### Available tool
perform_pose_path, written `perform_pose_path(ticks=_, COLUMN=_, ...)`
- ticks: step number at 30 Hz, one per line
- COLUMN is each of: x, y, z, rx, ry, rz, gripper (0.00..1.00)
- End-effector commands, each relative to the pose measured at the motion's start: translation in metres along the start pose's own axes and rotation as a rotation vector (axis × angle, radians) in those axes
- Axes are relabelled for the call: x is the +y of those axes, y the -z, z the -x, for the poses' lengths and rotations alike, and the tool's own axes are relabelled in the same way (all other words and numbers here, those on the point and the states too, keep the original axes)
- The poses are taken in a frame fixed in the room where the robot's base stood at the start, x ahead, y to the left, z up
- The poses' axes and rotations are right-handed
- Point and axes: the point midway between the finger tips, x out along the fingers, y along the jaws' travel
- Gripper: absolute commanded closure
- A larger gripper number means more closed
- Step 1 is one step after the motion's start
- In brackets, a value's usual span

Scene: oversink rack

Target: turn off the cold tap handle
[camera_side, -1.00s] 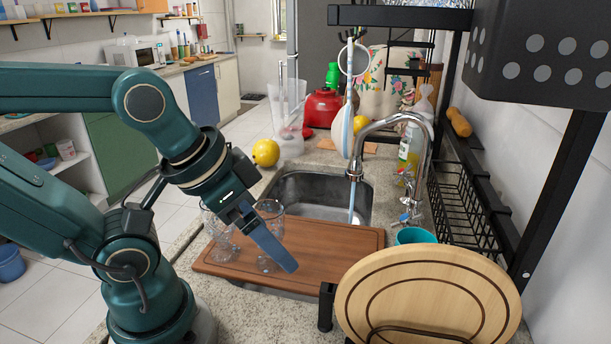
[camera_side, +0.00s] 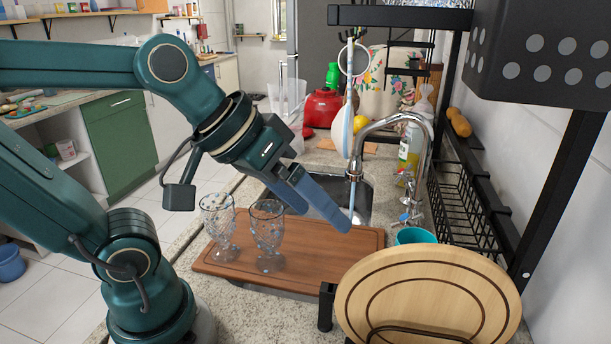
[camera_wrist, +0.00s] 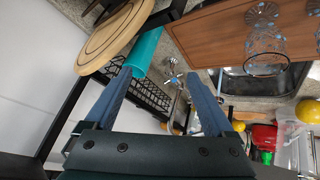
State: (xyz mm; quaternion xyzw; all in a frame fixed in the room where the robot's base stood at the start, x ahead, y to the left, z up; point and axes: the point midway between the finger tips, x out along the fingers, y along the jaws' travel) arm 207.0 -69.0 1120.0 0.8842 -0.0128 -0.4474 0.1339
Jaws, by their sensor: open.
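The chrome tap (camera_side: 425,150) stands behind the sink (camera_side: 362,190), with its spout arching over the basin. A thin bluish stream of water (camera_side: 352,194) falls from the spout. Small handles with blue parts (camera_side: 406,216) sit at the tap's base; they also show in the wrist view (camera_wrist: 172,76), between the fingers. I cannot tell the handle's exact angle. My gripper (camera_side: 326,214) is open and empty, above the cutting board's far edge and the sink, left of the handles and apart from them. Its two fingers also show in the wrist view (camera_wrist: 161,74).
A wooden cutting board (camera_side: 345,244) bears two glasses (camera_side: 267,235). A teal cup (camera_side: 415,236) stands just in front of the handles. A round wooden board (camera_side: 430,300) is at the front right. A black wire rack (camera_side: 465,210) lines the wall. A ladle (camera_side: 345,125) hangs by the spout.

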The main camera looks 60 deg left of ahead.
Motion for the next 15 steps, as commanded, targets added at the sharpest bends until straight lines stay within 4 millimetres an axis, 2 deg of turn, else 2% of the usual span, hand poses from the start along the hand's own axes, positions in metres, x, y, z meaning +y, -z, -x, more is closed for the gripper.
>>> perform_pose_path(ticks=3, x=0.016, y=0.037, z=-0.012, rx=0.018, ry=-0.07, rz=0.166, gripper=0.12)
perform_pose_path(ticks=7, x=0.022, y=0.079, z=-0.032, rx=0.03, ry=-0.124, rz=0.363, gripper=0.12)
perform_pose_path(ticks=11, x=0.016, y=0.116, z=-0.063, rx=0.034, ry=-0.149, rz=0.568, gripper=0.12)
perform_pose_path(ticks=15, x=-0.004, y=0.143, z=-0.104, rx=0.028, ry=-0.142, rz=0.778, gripper=0.12)
